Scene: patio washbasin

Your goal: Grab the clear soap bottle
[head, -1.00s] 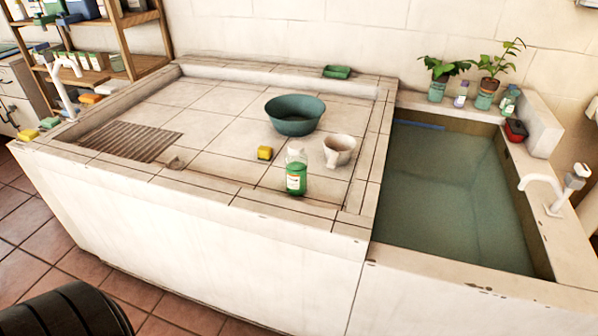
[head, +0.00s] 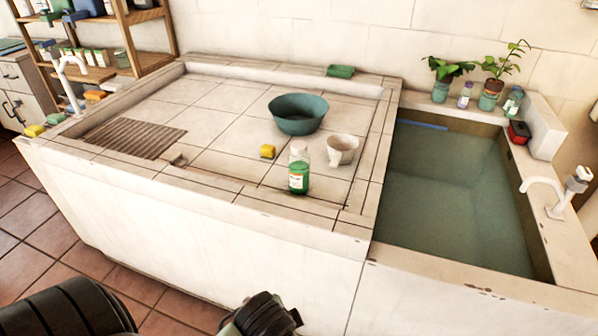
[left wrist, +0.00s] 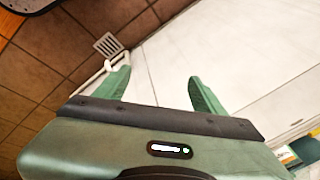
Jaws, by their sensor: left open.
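The clear soap bottle (head: 298,172) stands upright on the tiled top near its front edge. It holds green liquid and has a white and orange label. My left gripper (left wrist: 160,88) shows in the left wrist view with its two green fingers wide apart and nothing between them. The white basin wall and floor lie beyond the fingers. In the head view, dark parts of mine show at the bottom edge, below and in front of the bottle and well apart from it. My right gripper is not seen.
A water-filled basin (head: 450,200) lies to the right. The tiled top left of the bottle is mostly clear. Potted plants (head: 490,85) stand at the back right.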

